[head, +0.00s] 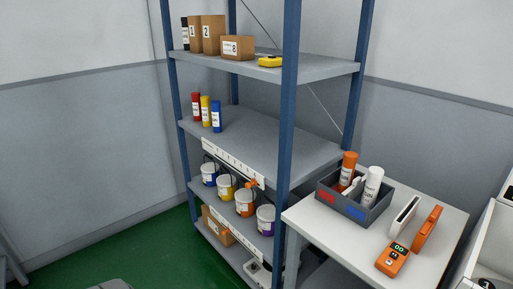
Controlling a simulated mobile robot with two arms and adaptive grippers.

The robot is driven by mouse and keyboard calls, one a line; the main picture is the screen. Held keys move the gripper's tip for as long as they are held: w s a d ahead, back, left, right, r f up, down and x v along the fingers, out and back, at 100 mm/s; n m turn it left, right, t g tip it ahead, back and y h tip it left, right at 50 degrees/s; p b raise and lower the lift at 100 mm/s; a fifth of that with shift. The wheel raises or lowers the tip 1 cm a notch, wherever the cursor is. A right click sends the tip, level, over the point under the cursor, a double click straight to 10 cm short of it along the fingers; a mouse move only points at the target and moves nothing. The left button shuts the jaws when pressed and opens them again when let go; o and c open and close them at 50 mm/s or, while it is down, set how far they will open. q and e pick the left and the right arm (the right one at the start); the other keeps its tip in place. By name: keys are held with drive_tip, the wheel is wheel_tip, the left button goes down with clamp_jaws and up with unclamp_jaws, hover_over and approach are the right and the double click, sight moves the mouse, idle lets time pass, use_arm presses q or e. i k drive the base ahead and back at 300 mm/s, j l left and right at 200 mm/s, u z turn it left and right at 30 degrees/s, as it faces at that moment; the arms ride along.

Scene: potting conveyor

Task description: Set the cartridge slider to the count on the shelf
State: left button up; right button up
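A white scale strip (225,160) with small marks runs along the front edge of the middle shelf (262,137). An orange slider (252,183) sits near the strip's right end; the marks are too small to read. On the middle shelf stand three upright cartridges, side by side at the left: red (196,107), yellow (205,109) and blue (216,116). The rest of that shelf looks bare, though the blue post hides a strip of it. Neither of my grippers is in view.
Below hang or stand several paint pots, such as an orange one (245,203). Boxes (213,34) and a yellow tool (270,61) are on the top shelf. The white table (330,238) at right holds a grey tray (325,193) with orange and white cartridges, and an orange meter (393,260).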

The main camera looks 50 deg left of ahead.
sight(248, 185)
drive_tip(key=u, duration=1.7)
